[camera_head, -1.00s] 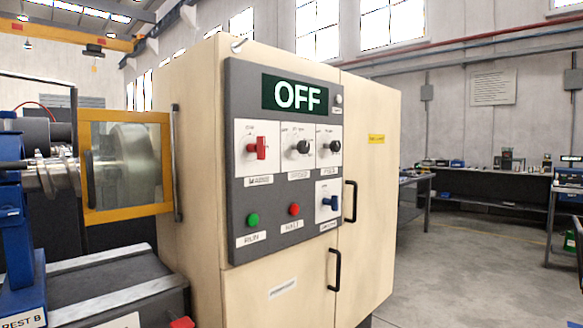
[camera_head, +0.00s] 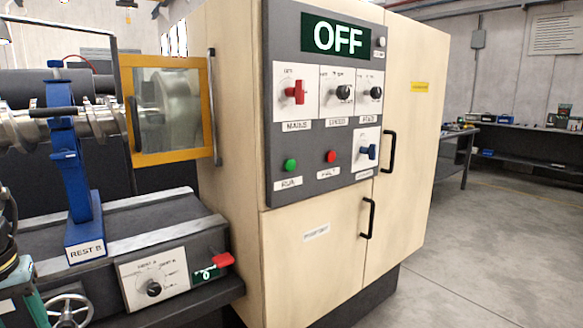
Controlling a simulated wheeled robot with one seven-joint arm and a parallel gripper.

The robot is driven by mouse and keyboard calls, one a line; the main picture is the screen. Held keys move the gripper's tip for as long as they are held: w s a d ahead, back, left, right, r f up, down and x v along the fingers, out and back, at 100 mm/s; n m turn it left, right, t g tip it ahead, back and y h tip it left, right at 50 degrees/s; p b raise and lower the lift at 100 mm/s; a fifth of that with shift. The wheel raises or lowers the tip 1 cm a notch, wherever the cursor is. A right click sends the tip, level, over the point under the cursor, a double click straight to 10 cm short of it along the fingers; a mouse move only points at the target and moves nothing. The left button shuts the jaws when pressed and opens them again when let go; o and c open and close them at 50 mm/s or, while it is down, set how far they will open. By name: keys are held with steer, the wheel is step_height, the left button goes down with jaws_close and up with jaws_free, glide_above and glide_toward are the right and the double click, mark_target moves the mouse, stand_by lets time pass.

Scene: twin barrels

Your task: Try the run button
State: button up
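The green run button (camera_head: 290,166) sits low on the left of the grey control panel (camera_head: 312,199), above a label reading RUN. The panel is on the front of a cream cabinet (camera_head: 235,110). The panel's display (camera_head: 336,36) reads OFF. A red halt button (camera_head: 330,157) is to the right of the green one. Above them are the red mains switch (camera_head: 295,92), a black speed knob (camera_head: 343,92) and another black knob (camera_head: 376,92). A blue switch (camera_head: 368,152) is at lower right. My gripper is not in view, so its state is hidden.
Left of the cabinet is a yellow-framed guard (camera_head: 168,158), with a blue rest labelled REST B (camera_head: 85,232) on the machine bed. Open floor (camera_head: 470,250) lies to the right.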

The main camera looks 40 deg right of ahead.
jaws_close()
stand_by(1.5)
